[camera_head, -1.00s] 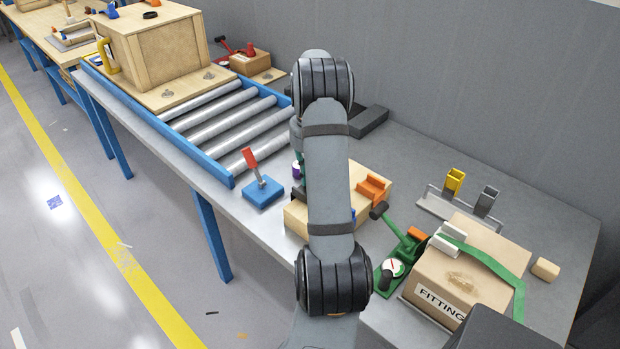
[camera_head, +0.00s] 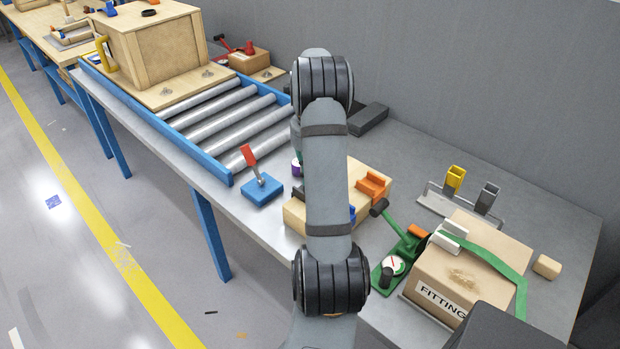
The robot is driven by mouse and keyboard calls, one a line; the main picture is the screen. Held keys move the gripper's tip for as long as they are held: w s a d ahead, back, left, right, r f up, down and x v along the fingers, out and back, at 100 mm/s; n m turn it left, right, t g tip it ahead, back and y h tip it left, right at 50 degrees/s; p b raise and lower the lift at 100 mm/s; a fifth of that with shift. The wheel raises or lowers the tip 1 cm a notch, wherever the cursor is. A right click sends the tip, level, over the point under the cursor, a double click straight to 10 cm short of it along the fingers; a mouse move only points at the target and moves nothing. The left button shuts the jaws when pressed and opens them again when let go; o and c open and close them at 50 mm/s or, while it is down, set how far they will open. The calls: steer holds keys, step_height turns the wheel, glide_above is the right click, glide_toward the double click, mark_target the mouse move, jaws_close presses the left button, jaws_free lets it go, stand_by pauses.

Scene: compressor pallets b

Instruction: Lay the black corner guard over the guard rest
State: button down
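A long dark, nearly black block (camera_head: 370,118) lies on the grey table near the wall, partly behind my arm. It may be the corner guard or the guard rest; I cannot tell which. A wooden block (camera_head: 297,218) with an orange piece (camera_head: 373,185) on top stands partly behind my arm, with a bit of blue at the arm's edge. My gripper is hidden behind my own arm link. Whether it is open or holds something does not show. Small purple and dark parts peek out left of the arm, too covered to identify.
A carton marked FITTING (camera_head: 464,272) with a green strap and green tensioner (camera_head: 408,246) stands front right. Yellow and grey holders (camera_head: 454,180) stand behind it. A blue base with a red lever (camera_head: 262,189) is left of my arm, beside the roller conveyor (camera_head: 215,122) bearing a wooden crate.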

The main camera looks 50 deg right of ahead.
steer(key=c, duration=1.7)
jaws_free()
steer(key=shift+r, duration=0.1)
step_height(320, 180, up, 12)
steer(key=shift+f, duration=0.1)
step_height(320, 180, down, 12)
steer(key=shift+s+r, duration=0.1)
steer(key=shift+w+p, duration=0.35)
steer(key=shift+p, duration=0.15)
